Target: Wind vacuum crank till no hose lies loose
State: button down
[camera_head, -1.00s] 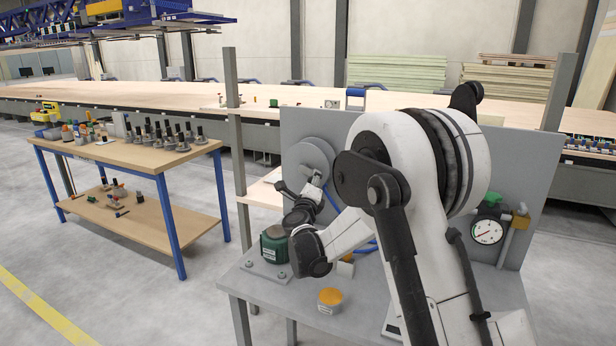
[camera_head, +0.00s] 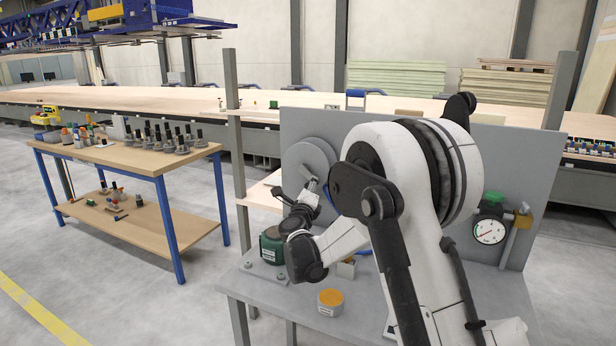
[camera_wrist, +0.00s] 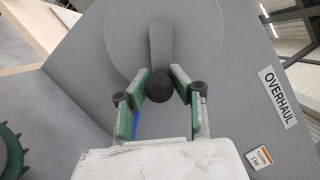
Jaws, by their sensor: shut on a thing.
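The crank's grey disc (camera_head: 297,160) stands on the grey upright panel, partly hidden by my arm. In the wrist view a crank arm (camera_wrist: 160,42) runs down from the disc (camera_wrist: 200,20) to a round black knob (camera_wrist: 159,86). My gripper (camera_wrist: 160,95) is shut on the knob, with a green-padded finger on each side; in the head view my gripper (camera_head: 311,188) is small and in front of the disc. A bit of blue hose (camera_wrist: 137,122) shows behind the left finger. Most of the hose is hidden by my arm.
On the grey bench stand a green round part (camera_head: 270,247), an orange-topped jar (camera_head: 331,301) and a small box (camera_head: 346,268). A gauge (camera_head: 489,231) with a green knob and a brass valve (camera_head: 522,218) sit at right. A wooden table (camera_head: 130,155) with tools stands left.

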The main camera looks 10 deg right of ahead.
jog(key=shift+w+a+f+b, duration=0.25)
jog(key=shift+a+f+b, duration=0.15)
dwell(0.3)
jog(key=shift+w+a+f+b, duration=0.25)
jog(key=shift+a+f+b, duration=0.05)
jog(key=shift+a+b, duration=0.1)
jog(key=shift+w+a+f+b, duration=0.2)
jog(key=shift+w+a+b, duration=0.1)
jog(key=shift+a, duration=0.2)
